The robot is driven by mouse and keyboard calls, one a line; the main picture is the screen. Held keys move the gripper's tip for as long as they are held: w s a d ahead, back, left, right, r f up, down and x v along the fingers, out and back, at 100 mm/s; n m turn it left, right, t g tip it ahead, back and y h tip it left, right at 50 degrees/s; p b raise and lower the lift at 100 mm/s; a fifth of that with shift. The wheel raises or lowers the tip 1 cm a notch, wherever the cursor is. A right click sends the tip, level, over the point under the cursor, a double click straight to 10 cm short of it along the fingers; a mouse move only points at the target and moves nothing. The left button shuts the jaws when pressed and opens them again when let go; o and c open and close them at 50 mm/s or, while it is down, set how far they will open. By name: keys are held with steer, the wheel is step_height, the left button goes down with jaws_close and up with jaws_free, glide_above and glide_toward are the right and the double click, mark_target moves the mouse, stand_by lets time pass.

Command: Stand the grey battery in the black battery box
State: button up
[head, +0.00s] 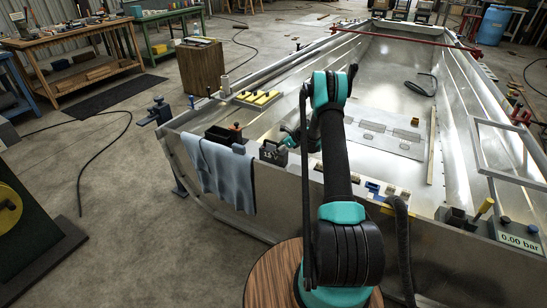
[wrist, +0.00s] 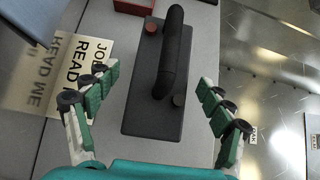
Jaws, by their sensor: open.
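The grey battery (head: 272,154) stands on the near edge of the metal hull, with a label on its side. In the wrist view the battery (wrist: 135,108) shows from above as a dark grey block with a black carrying handle, one red and one dark terminal. My gripper (wrist: 158,82) is open, with its green-padded fingers on either side of the battery and apart from it. In the head view my gripper (head: 288,139) is by the battery's top, partly hidden by my arm. The black battery box (head: 222,136) appears to be the open-topped dark box left of the battery.
A yellow-topped tray (head: 257,98) lies behind. A printed sign (wrist: 78,75) lies left of the battery, and a red object (wrist: 134,6) lies beyond it. Small blocks (head: 374,187) lie to the right.

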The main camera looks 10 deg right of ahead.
steer(key=x, duration=0.2)
steer(key=shift+w+a+f, duration=0.15)
steer(key=shift+a+f, duration=0.05)
steer(key=shift+f, duration=0.1)
steer(key=shift+r, duration=0.1)
jaws_close()
